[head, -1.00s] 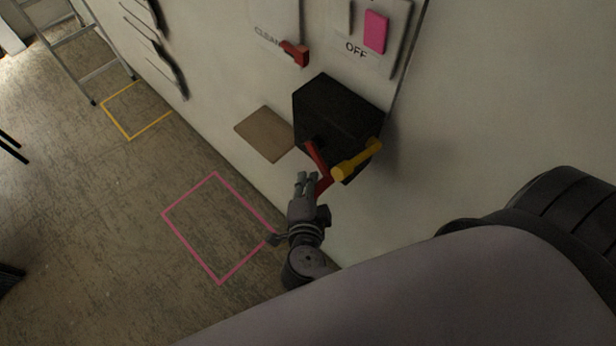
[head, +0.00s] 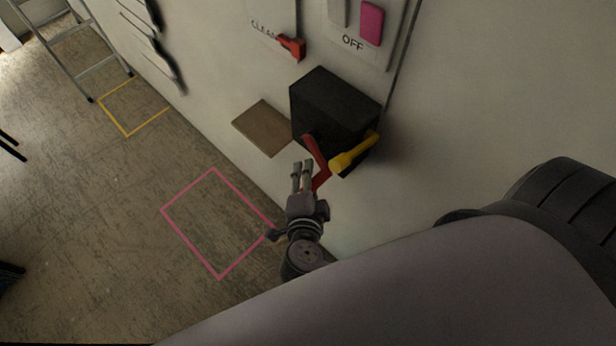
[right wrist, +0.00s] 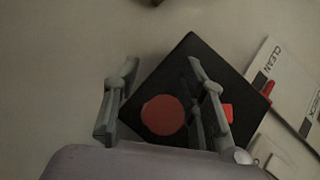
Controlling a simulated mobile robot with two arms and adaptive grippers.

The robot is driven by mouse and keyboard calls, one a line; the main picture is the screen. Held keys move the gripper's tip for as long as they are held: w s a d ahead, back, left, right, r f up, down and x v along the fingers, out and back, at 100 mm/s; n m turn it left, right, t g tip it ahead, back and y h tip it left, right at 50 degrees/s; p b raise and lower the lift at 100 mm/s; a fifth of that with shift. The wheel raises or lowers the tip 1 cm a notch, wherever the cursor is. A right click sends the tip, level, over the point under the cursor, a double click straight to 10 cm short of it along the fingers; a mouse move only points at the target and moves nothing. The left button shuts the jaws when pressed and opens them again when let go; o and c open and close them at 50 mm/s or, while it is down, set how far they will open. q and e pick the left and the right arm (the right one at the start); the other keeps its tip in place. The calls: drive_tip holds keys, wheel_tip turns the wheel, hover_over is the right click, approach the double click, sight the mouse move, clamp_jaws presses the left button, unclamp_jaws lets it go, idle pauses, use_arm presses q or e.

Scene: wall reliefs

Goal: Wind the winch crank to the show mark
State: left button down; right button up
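The winch is a black box (head: 335,108) on the wall in the head view. Its crank has a red arm (head: 313,150) and a yellow handle (head: 354,153), which points to the right. My right gripper (head: 302,163) is just below and left of the crank, its fingers apart. In the right wrist view my right gripper (right wrist: 160,95) is open, with the black box (right wrist: 185,65) and a red disc (right wrist: 163,115) behind its fingers. No grip on the handle shows. I cannot make out a show mark. My left gripper is not in view.
Above the winch are a red lever (head: 291,46) by a CLEAN label and a pink switch (head: 371,22) by OFF. A brown plate (head: 263,128) is left of the box. Pink (head: 191,246) and yellow outlines mark the floor; a ladder (head: 75,45) stands at left.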

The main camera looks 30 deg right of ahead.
drive_tip(key=v, duration=1.2)
drive_tip(key=shift+o, duration=0.3)
